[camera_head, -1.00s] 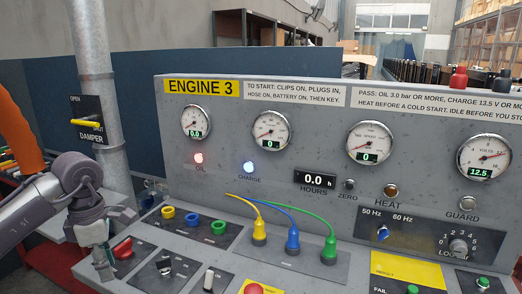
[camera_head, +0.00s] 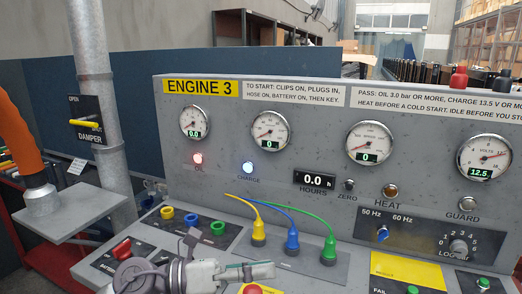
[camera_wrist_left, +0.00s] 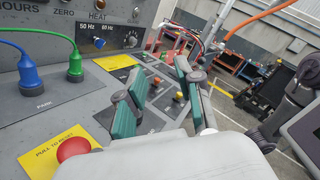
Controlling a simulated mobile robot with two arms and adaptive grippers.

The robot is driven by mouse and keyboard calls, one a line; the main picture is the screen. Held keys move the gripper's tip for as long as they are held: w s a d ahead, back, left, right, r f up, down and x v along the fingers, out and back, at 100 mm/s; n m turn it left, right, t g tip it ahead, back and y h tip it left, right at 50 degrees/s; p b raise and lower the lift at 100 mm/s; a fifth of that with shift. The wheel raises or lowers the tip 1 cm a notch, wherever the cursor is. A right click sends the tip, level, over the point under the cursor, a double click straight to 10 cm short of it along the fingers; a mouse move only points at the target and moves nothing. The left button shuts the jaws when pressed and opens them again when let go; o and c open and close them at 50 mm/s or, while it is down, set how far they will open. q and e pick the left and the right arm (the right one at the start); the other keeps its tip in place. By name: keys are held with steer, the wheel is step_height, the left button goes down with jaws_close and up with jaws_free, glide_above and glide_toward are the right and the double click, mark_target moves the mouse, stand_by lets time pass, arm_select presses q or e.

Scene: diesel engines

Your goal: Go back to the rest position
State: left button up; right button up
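My left gripper (camera_head: 258,271) is in the lower middle of the head view, low over the front of the engine 3 panel (camera_head: 300,125). It points to the right and covers part of the lower controls. In the left wrist view, its two green-padded fingers (camera_wrist_left: 160,98) stand apart with nothing between them. A red push button (camera_head: 254,289) lies just below the gripper in the head view; a red button also shows in the left wrist view (camera_wrist_left: 73,149).
Yellow, blue and green plugs (camera_head: 292,243) with cables stand upright just beyond the gripper. A grey plate with an orange hose (camera_head: 18,135) is at the left, by a vertical pipe (camera_head: 97,100). The oil lamp (camera_head: 198,158) glows red; the charge lamp (camera_head: 248,168) is lit.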

arm_select(q)
steer(key=w+a+n+t+y, duration=0.2)
steer(key=a+n+t+y, duration=0.3)
steer(key=n+t, duration=0.6)
steer(key=w+a+n+t+y, duration=0.35)
steer(key=a+n+t, duration=0.2)
steer(key=n, duration=0.95)
steer(key=s+a+f+n+g+y, duration=0.2)
steer(key=s+a+f+n+y, duration=0.15)
steer(key=f+n+y, duration=0.35)
steer(key=s+a+f+n+g+y, duration=0.3)
steer(key=a+f+n, duration=0.2)
steer(key=f, duration=0.4)
steer(key=s+a+f+n+g, duration=0.1)
steer(key=s+f+n+g, duration=0.1)
steer(key=s+f+g, duration=0.6)
steer(key=s+f+n+g, duration=0.25)
steer(key=s+f, duration=0.35)
steer(key=s, duration=0.6)
steer(key=s+f+g, duration=0.1)
steer(key=s+f, duration=0.2)
steer(key=f, duration=2.5)
steer(key=s+a+f+g, duration=0.1)
steer(key=s+a+f, duration=0.2)
steer(key=s+f, duration=1.1)
steer(key=shift+s+f+g, duration=0.15)
steer(key=shift+s+g, duration=0.15)
steer(key=shift+s, duration=0.7)
